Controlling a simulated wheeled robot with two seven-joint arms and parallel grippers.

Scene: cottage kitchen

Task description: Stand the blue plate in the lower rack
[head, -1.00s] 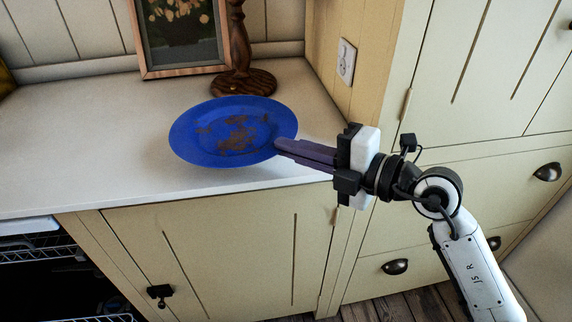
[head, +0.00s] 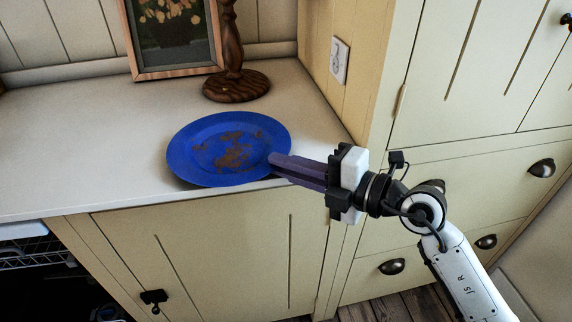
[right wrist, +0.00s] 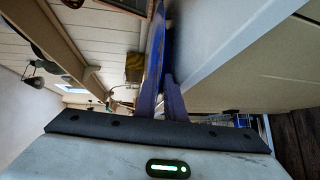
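The blue plate (head: 205,150), with brown stains on its face, is roughly flat over the front part of the counter. My right gripper (head: 272,164) is shut on its right rim. A shadow shows below the plate's near edge; whether it touches the counter I cannot tell. In the right wrist view the plate (right wrist: 157,50) shows nearly edge-on between the fingers (right wrist: 162,98). A wire rack (head: 38,259) shows in the dark opening at the lower left. The lower rack cannot be made out clearly. My left gripper is out of view.
The white counter (head: 80,130) is clear left of the plate. A wooden stand (head: 237,86) and a framed picture (head: 178,72) stand behind it. A cabinet door with a dark latch (head: 153,297) is below. Tall cabinets (head: 450,70) rise on the right.

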